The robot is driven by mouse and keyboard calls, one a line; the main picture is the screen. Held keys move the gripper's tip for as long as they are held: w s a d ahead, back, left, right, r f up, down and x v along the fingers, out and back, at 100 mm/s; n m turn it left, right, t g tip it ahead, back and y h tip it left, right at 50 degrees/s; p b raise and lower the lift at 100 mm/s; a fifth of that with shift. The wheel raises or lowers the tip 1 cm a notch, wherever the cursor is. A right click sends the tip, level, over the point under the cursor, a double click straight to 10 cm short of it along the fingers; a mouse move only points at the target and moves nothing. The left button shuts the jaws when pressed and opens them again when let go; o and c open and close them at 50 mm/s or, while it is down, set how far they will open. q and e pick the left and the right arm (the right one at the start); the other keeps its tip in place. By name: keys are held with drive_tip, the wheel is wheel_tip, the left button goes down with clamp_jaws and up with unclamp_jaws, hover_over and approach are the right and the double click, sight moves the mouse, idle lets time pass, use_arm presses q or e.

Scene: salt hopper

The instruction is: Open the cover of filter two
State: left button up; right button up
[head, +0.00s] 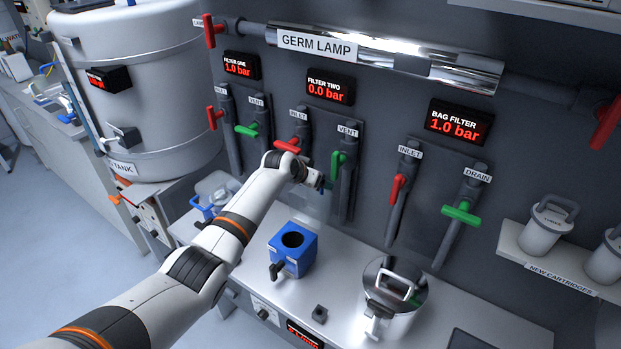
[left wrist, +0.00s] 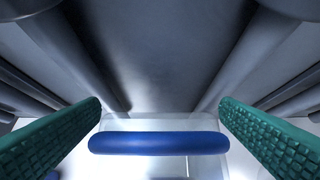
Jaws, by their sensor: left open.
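The filter two display (head: 329,88) reads 0.0 bar on the back wall. Below it are a red inlet lever (head: 287,146) and a green vent lever (head: 337,165). My left gripper (head: 316,186) is in front of the filter two pipes, and my arm hides much of what is below. In the left wrist view, a blue bar handle (left wrist: 160,143) lies crosswise near a clear, see-through cover (left wrist: 150,122). My open green-padded fingers (left wrist: 160,118) are either side of the bar, with gaps visible. The filter two housing is hardly visible in the head view.
A blue box with a round hole (head: 302,256) stands on the bench, with a lidded metal pot (head: 398,312) to its right. Filter one's clear housing (head: 214,184) is left of my arm. A shelf (head: 540,265) with new cartridges is at the right.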

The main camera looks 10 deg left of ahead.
use_arm(q)
drive_tip(key=shift+s+a+r, duration=0.2)
drive_tip(key=shift+s+r, duration=0.1)
drive_tip(key=v, duration=1.1)
drive_tip(key=shift+f, duration=0.15)
